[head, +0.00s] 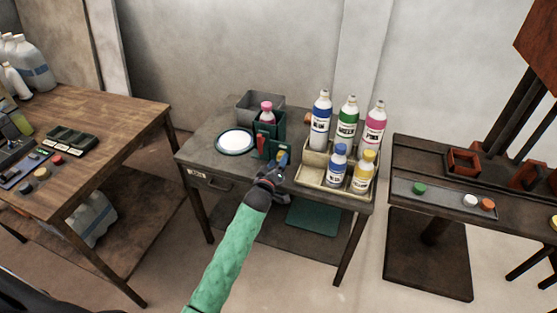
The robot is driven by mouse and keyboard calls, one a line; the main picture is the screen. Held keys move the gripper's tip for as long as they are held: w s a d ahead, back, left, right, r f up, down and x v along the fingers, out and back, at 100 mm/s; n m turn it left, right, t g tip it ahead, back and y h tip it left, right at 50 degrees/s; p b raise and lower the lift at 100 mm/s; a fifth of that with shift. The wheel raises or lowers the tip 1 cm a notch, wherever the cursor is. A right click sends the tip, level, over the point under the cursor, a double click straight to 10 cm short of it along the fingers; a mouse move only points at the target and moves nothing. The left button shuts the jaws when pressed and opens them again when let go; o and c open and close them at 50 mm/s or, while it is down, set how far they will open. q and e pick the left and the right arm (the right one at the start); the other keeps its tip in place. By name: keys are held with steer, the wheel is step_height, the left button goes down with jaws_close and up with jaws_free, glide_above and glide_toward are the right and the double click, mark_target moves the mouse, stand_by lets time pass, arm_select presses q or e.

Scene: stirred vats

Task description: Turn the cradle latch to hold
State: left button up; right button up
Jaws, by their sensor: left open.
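A dark green cradle (281,125) stands on the middle grey table and holds a small bottle with a pink cap (266,112). A red part (261,143) shows on the front of the cradle; I cannot tell whether it is the latch. My left gripper (280,163), on the green-sleeved arm, is open at the front right of the cradle. A small yellow piece (282,155) shows at its fingertips, and I cannot tell whether they touch it. The gripper hides part of the cradle's lower front. My right gripper is not in view.
A beige rack (308,178) with several labelled bottles stands close right of my gripper. A white round plate (235,141) lies left of the cradle, and a grey bin (250,104) stands behind. A wooden table (120,115) is at left, a button bench (430,153) at right.

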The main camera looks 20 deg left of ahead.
arm_select(q)
steer(key=shift+w, duration=0.45)
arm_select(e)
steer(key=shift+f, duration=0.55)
arm_select(q)
steer(key=c, duration=1)
steer(key=shift+o, duration=0.2)
